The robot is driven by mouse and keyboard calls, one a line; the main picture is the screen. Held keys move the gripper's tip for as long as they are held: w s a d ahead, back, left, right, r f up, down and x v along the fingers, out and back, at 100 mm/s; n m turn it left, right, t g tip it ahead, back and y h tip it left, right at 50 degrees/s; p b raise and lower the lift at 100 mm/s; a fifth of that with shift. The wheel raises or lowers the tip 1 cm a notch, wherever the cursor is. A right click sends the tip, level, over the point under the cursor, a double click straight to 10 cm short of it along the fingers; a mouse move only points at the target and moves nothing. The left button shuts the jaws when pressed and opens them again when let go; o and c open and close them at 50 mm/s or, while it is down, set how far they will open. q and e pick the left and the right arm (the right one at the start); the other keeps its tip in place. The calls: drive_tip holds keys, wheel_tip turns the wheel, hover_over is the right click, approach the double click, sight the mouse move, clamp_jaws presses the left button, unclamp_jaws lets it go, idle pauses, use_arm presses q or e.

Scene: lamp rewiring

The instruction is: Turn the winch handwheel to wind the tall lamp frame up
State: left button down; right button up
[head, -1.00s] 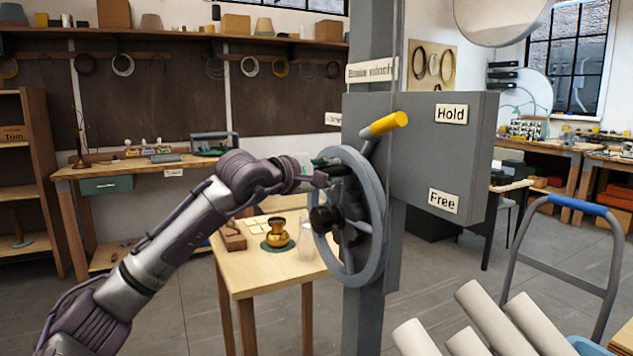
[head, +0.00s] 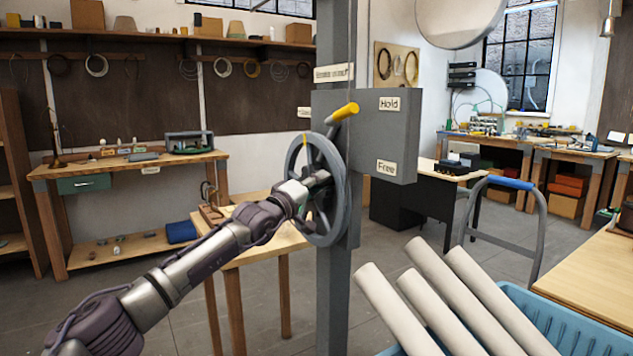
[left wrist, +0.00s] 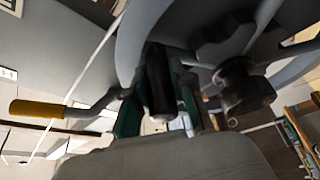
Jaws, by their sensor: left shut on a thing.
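The grey winch handwheel (head: 342,208) stands on the left face of a tall grey post (head: 335,290). My left gripper (head: 316,181) is in front of the wheel and hides its hub in the head view. In the left wrist view the gripper (left wrist: 160,85) is shut on a dark cylindrical handgrip (left wrist: 158,82) of the wheel; the dark hub (left wrist: 245,92) shows to its right. A lever with a yellow grip (head: 342,113) sticks out above the wheel, near the "Hold" label (head: 389,103) and above "Free" (head: 386,167). I cannot make out the lamp frame. My right gripper is not in view.
A wooden table (head: 245,250) stands behind my left arm. A blue crate (head: 570,325) with several pale tubes (head: 440,295) is at front right, near a hand truck with a blue handle (head: 510,183).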

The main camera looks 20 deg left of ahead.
use_arm(q)
drive_tip(key=shift+d+f, duration=0.2)
drive_tip(key=shift+f, duration=0.55)
drive_tip(key=shift+s+f, duration=0.1)
drive_tip(key=shift+f, duration=0.1)
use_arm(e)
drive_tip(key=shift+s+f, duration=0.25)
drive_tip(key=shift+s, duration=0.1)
use_arm(q)
drive_tip(key=shift+f, duration=0.1)
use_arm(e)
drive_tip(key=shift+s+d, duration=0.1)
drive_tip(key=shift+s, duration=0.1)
use_arm(q)
drive_tip(key=c, duration=1.3)
unclamp_jaws()
drive_tip(key=o, duration=0.3)
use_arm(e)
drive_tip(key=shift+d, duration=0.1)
use_arm(q)
drive_tip(key=shift+r, duration=0.2)
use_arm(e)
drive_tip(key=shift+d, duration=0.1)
